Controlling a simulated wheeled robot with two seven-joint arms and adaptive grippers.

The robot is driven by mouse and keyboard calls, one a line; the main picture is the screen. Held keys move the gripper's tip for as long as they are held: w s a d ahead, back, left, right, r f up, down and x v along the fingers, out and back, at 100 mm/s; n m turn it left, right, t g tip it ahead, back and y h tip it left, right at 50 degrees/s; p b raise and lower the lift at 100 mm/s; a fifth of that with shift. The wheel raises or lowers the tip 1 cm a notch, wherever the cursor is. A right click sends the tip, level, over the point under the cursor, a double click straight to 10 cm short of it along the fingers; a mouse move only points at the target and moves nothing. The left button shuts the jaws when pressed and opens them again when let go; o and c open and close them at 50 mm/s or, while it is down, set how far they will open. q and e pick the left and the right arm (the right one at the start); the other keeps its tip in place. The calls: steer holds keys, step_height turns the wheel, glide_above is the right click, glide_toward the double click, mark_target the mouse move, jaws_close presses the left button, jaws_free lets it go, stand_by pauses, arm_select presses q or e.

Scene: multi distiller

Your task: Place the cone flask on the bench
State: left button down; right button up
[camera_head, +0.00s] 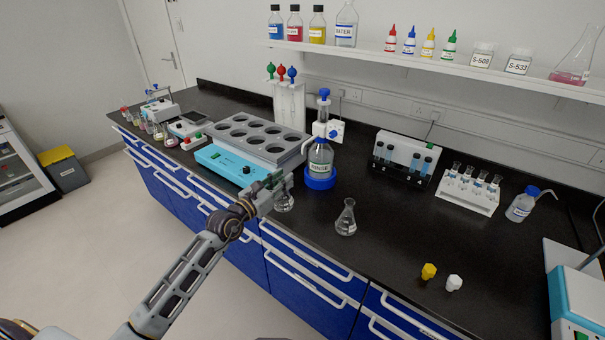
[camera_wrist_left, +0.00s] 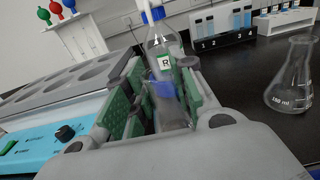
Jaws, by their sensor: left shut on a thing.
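My left gripper (camera_head: 278,183) is over the bench's front edge, left of the middle. It is shut on a clear cone flask (camera_head: 284,203), whose body shows just below the fingers. In the left wrist view the gripper's green-padded fingers (camera_wrist_left: 163,95) close around see-through glass, and the flask's outline is hard to make out there. I cannot tell whether its base touches the bench. A second cone flask (camera_head: 346,219) stands upright on the black bench (camera_head: 385,225) to the right; it also shows in the left wrist view (camera_wrist_left: 292,78). My right gripper is not in view.
A multi-place heater (camera_head: 230,165) stands left of the gripper. A yellow stopper (camera_head: 429,271) and a white stopper (camera_head: 454,283) lie front right. Bench between second flask and stoppers is clear.

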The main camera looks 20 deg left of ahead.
arm_select(q)
steer(key=x, duration=0.2)
steer(key=shift+w+d, duration=0.1)
steer(key=shift+w, duration=0.15)
steer(key=x, duration=0.8)
steer(key=shift+w, duration=0.2)
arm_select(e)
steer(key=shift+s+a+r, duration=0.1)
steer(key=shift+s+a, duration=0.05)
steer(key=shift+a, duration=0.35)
arm_select(q)
step_height(320, 180, down, 4)
steer(key=shift+r, duration=0.2)
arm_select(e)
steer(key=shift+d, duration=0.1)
